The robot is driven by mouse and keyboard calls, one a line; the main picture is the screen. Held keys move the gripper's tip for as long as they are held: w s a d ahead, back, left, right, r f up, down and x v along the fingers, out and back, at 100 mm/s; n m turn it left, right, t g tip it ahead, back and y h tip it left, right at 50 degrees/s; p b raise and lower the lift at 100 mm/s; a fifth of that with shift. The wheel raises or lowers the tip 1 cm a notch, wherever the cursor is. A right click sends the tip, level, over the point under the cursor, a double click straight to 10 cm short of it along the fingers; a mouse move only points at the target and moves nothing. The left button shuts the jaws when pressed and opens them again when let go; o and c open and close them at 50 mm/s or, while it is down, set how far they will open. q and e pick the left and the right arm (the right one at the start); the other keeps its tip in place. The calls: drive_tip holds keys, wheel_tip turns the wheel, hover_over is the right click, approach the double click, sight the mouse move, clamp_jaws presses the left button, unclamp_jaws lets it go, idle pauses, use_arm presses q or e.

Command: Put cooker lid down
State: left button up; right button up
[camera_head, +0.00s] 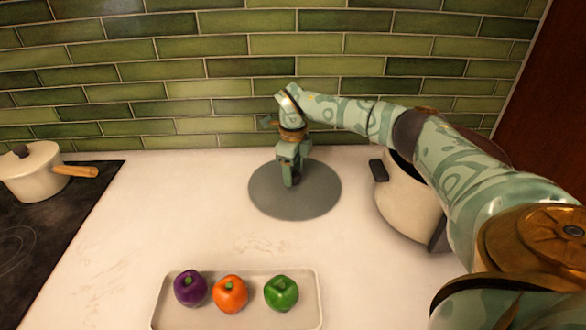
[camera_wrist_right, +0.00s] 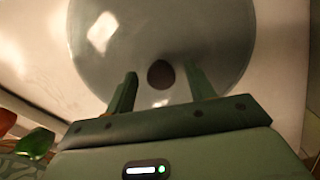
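The round grey cooker lid (camera_head: 320,200) appears to lie flat on the white counter, left of the beige cooker (camera_head: 408,205). In the right wrist view the lid (camera_wrist_right: 215,38) looks glassy and has a dark round knob (camera_wrist_right: 160,74) at its middle. My right gripper (camera_head: 291,182) points down over the lid. Its two fingers stand apart, one on each side of the knob, with gaps showing in the wrist view (camera_wrist_right: 160,72). The knob is hidden in the head view. My right arm covers part of the cooker. My left gripper is not in view.
A tray (camera_head: 240,319) with purple (camera_head: 190,288), orange (camera_head: 230,294) and green (camera_head: 281,293) peppers lies at the front. A lidded saucepan (camera_head: 33,180) stands on the black hob (camera_head: 40,240) at left. Green tiles (camera_head: 190,70) close the back. The counter between hob and lid is clear.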

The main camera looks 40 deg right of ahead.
drive_tip(key=shift+r, duration=0.1)
wheel_tip(320, 180, up, 12)
drive_tip(key=p, duration=0.3)
drive_tip(key=shift+r+p, duration=0.15)
drive_tip(key=shift+p, duration=0.15)
idle(0.4)
